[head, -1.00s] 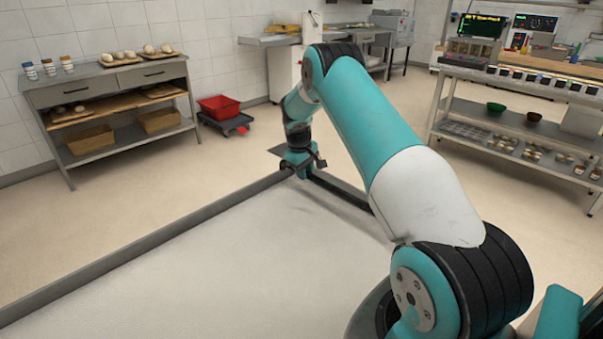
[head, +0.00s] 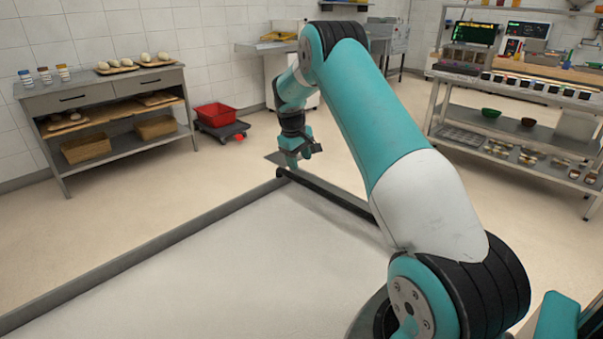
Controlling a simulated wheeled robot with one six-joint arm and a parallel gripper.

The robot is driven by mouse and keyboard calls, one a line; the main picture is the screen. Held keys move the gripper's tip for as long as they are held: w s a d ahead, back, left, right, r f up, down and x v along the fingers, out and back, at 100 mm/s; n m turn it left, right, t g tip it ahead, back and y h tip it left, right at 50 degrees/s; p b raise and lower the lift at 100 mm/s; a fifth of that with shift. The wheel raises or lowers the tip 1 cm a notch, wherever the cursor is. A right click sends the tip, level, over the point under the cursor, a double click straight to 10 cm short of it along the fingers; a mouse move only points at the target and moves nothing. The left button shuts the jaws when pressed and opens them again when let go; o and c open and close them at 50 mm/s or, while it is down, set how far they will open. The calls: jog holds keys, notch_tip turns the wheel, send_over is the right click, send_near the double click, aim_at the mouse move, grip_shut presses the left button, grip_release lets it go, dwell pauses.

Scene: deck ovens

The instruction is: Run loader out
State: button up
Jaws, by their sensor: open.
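The loader (head: 200,270) fills the lower left of the head view as a pale flat bed with raised dark grey rails along its edges. Its far corner lies near the middle of the picture. My gripper (head: 293,165) hangs at that far corner, pointing down, just above or beside the rail; I cannot tell whether it touches. It is open, and I see nothing held in it. Its fingertips are small and partly unclear. My teal and white arm crosses the right side and hides part of the loader's right edge.
A bench (head: 110,85) with dough balls and jars stands at the left wall. A red crate (head: 215,116) sits on a dark dolly beside it. A steel rack (head: 510,150) stands at the right.

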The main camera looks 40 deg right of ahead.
notch_tip(320, 180, up, 10)
jog(key=a, duration=0.1)
jog(key=shift+a+f, duration=0.2)
jog(key=shift+a, duration=0.2)
jog(key=shift+a, duration=0.1)
